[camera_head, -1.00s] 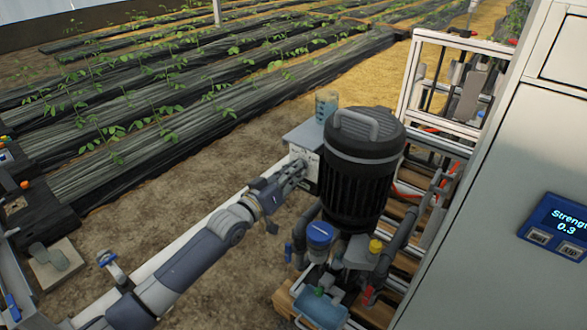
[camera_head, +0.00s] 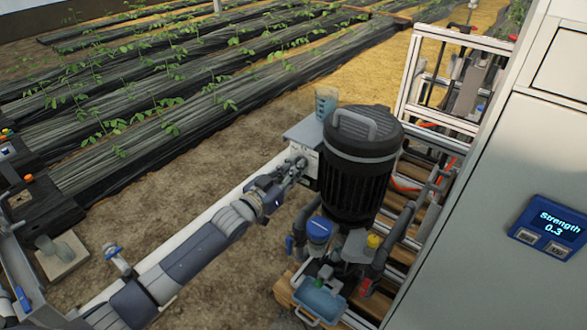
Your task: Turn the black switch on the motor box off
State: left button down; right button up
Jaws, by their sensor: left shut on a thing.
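The motor box (camera_head: 305,133) is a small grey box on the left side of the large black motor (camera_head: 356,180). My left gripper (camera_head: 299,164) reaches in from the lower left and is at the box's front face. Its fingers are shut on the black switch, which they mostly hide. I cannot make out which way the switch points. My right gripper is not in view.
A clear beaker (camera_head: 326,103) stands behind the box. Below the motor are a blue-capped part (camera_head: 319,230), pipes and a blue tray (camera_head: 320,301). A grey cabinet with a display (camera_head: 549,227) fills the right. Bare soil lies left of the motor.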

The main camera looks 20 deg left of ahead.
pick_arm(q)
jog(key=c, duration=1.7)
grip_release()
jog(key=shift+s, duration=0.1)
jog(key=v, duration=1.1)
jog(key=shift+s+a, duration=0.15)
jog(key=shift+s, duration=0.25)
